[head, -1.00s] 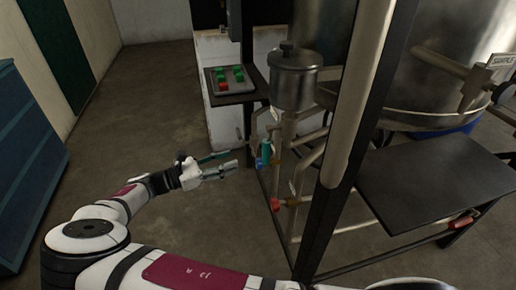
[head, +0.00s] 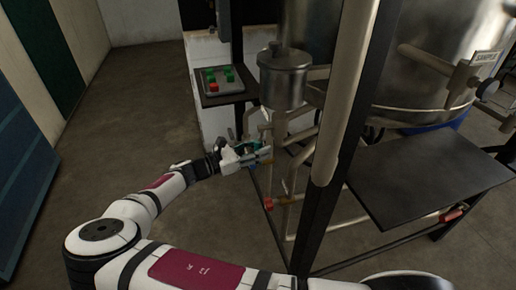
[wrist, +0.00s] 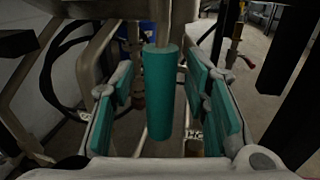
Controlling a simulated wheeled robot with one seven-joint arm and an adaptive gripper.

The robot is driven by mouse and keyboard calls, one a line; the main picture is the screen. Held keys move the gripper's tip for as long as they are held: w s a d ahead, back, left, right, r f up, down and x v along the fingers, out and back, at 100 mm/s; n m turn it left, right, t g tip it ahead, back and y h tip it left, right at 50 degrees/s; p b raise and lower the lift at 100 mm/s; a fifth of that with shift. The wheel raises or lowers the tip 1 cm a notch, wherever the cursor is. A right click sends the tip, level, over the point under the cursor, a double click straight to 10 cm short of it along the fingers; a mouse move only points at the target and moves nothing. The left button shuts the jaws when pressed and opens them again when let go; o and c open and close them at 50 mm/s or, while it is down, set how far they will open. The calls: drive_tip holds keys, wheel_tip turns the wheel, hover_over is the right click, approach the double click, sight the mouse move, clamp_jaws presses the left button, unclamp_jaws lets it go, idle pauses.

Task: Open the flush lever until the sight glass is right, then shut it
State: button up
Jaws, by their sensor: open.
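The flush lever appears to be the teal cylindrical handle (wrist: 160,95) in the middle of the wrist view, upright between my fingers. My gripper (head: 266,155) is open around it, with teal pads on both sides. In the wrist view, gaps show between the handle and the pads of my gripper (wrist: 162,112). In the head view, the handle is mostly hidden by my fingers. I cannot make out a sight glass or its level in either view.
A lidded steel pot (head: 283,78) stands above the pipes. A red valve handle (head: 269,204) is lower down. A dark post (head: 335,180) and a black shelf (head: 425,175) are to the right. A button panel (head: 221,80) is behind. Floor at left is clear.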

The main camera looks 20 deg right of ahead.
drive_tip(key=shift+c, duration=0.2)
clamp_jaws()
drive_tip(key=shift+s, duration=0.1)
drive_tip(key=s+r+n+g+y+p, duration=0.1)
drive_tip(key=s+r+n+g+p, duration=0.2)
drive_tip(key=n, duration=1.2)
drive_tip(key=shift+s+r+n+y+p, duration=0.35)
drive_tip(key=shift+s+r+p, duration=1.05)
drive_tip(key=shift+s+r, duration=0.8)
drive_tip(key=shift+w+r, duration=0.15)
drive_tip(key=shift+o, duration=0.2)
unclamp_jaws()
